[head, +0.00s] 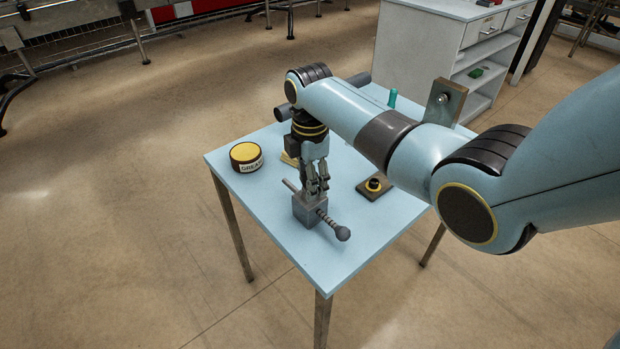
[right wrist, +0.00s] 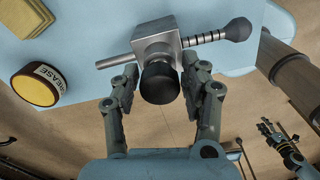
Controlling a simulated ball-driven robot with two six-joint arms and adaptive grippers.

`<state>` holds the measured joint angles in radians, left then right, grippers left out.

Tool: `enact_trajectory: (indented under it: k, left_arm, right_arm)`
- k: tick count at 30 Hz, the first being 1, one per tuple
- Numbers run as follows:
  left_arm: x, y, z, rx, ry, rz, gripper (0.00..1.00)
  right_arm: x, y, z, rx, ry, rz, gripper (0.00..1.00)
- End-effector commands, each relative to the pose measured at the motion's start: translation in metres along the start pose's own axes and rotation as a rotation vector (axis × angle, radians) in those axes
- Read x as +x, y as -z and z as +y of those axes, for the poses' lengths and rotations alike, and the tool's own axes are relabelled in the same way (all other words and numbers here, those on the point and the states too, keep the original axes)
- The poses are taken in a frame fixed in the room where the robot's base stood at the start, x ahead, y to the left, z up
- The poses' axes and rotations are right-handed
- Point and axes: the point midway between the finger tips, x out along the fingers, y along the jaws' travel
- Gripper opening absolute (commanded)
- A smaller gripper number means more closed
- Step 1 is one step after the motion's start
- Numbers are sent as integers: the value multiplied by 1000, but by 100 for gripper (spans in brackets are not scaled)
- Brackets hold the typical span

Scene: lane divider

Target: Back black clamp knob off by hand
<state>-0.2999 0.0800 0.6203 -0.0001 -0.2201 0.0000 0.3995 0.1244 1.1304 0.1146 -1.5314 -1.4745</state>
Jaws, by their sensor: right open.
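A grey metal clamp block (head: 308,212) stands on the light blue table, and it also shows in the right wrist view (right wrist: 152,40). A black knob (right wrist: 159,84) sits on the block, facing the wrist camera. A ribbed rod with a dark ball end (head: 342,233) sticks out of the block's side, and a plain grey rod sticks out opposite. My right gripper (head: 318,188) points down over the block. Its open fingers (right wrist: 160,72) stand on either side of the black knob, with gaps visible. In the head view the fingers hide the knob. My left gripper (right wrist: 268,130) shows small in the right wrist view.
A yellow-topped grease tin (head: 246,156) stands at the table's left edge. A yellow block (head: 289,159) lies behind my gripper. A dark base with a round black and yellow piece (head: 375,187) is to the right. A green cylinder (head: 392,97) stands farther back. The table's front corner is clear.

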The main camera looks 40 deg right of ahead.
Motion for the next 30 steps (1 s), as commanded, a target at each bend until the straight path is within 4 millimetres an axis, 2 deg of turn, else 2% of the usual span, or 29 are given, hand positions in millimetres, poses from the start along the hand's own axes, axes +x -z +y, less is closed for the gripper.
enact_trajectory:
  k: [4, 11, 16, 30]
  left_arm:
    - [0, 0, 0, 0, 0, 0, 40]
    - [0, 0, 0, 0, 0, 0, 40]
    - [0, 0, 0, 0, 0, 0, 40]
    - [0, 0, 0, 0, 0, 0, 40]
  right_arm:
    - [0, 0, 0, 0, 0, 0, 45]
    - [0, 0, 0, -2, 0, 0, 16]
    - [0, 0, 0, -55, 1, 0, 14]
    - [-1, 0, 0, -908, 1, 0, 14]
